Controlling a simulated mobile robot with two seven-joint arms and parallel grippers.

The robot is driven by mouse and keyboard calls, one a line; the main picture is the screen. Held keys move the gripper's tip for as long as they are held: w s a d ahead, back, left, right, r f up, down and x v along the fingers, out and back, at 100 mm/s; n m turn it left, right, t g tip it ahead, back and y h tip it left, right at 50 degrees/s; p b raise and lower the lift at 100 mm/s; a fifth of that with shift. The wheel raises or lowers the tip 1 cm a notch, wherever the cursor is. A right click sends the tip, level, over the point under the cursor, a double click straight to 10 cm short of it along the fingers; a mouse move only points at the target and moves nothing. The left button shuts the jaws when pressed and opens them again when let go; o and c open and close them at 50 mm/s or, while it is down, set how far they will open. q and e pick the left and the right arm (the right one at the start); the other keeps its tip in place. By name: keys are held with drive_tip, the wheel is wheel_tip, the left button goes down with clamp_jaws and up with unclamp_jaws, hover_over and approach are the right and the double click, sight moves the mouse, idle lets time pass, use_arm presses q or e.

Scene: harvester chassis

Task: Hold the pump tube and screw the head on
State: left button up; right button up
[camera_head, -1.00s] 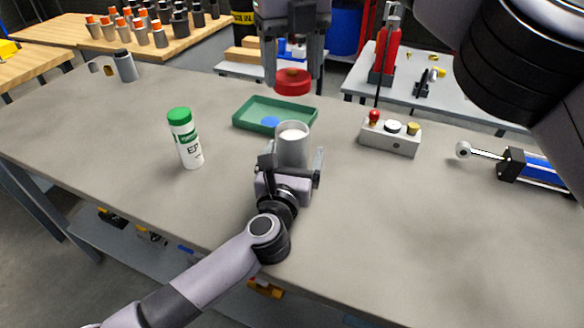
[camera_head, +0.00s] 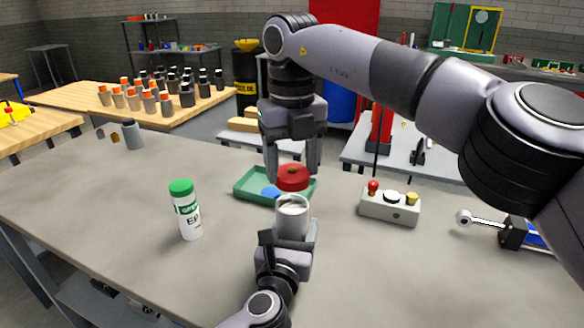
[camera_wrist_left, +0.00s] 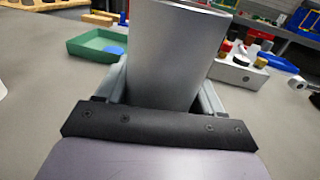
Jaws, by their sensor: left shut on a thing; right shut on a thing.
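The pump tube (camera_head: 292,222) is a grey-white cylinder, standing upright with its pale top end facing up. My left gripper (camera_head: 290,240) is shut on it from the near side. In the left wrist view the tube (camera_wrist_left: 175,50) rises between the fingers of my left gripper (camera_wrist_left: 160,90). The red head (camera_head: 293,178) is a round cap. My right gripper (camera_head: 292,168) points down from above and is shut on the head. The head is above and slightly behind the tube's top, and a small gap seems to show between them.
A green tray (camera_head: 250,184) with a blue item lies behind the tube. A white bottle with a green cap (camera_head: 186,212) stands to the left. The table (camera_head: 360,270) is clear at the front right.

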drive_tip(key=shift+f, duration=0.7)
drive_tip(key=shift+f, duration=0.9)
drive_tip(key=shift+f, duration=0.5)
